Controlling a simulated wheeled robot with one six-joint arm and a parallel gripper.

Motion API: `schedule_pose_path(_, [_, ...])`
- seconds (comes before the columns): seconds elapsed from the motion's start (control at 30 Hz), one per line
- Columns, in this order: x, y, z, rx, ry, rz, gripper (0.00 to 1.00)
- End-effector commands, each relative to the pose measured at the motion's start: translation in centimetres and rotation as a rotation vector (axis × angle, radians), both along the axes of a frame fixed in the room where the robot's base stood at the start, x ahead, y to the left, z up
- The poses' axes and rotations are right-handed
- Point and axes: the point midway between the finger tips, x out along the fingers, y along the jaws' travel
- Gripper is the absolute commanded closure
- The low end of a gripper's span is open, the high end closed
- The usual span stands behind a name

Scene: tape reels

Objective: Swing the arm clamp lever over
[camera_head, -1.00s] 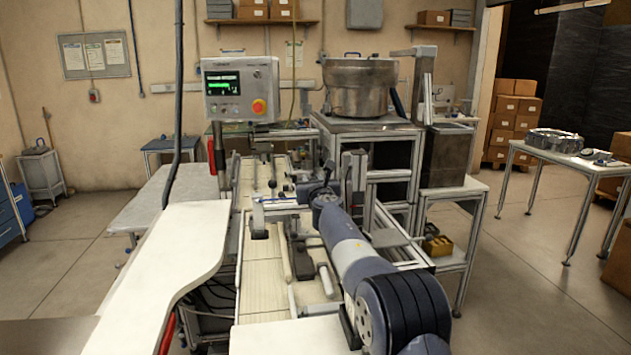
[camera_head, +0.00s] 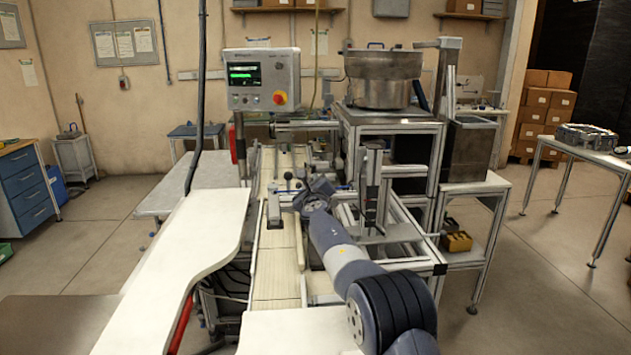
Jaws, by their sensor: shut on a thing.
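My gripper (camera_head: 301,201) is at the end of my arm, low over the pale track of the machine in the middle of the head view. Its fingers are small and partly hidden by my wrist, and it is shut on what seems to be the arm clamp lever. The lever itself cannot be told apart clearly at this size. A grey block with a short upright post (camera_head: 275,207) stands just left of my gripper. Small black knobs (camera_head: 288,176) show just behind it.
A control panel (camera_head: 262,79) with a red knob stands behind the track. A steel bowl (camera_head: 383,80) sits on a frame at the back right. A grey upright post (camera_head: 371,185) stands close to the right of my wrist. A white worktop (camera_head: 185,265) lies to the left.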

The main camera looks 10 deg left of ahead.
Motion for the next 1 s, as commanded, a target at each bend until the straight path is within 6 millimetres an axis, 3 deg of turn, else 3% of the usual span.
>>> schedule_pose_path(0.7, [-0.15,0.47,-0.54,-0.075,-0.021,0.002,1.0])
schedule_pose_path(0.73, [-0.15,0.47,-0.54,-0.075,-0.021,0.002,0.72])
schedule_pose_path(1.0, [-0.14,0.44,-0.55,-0.075,-0.021,0.001,0.52])
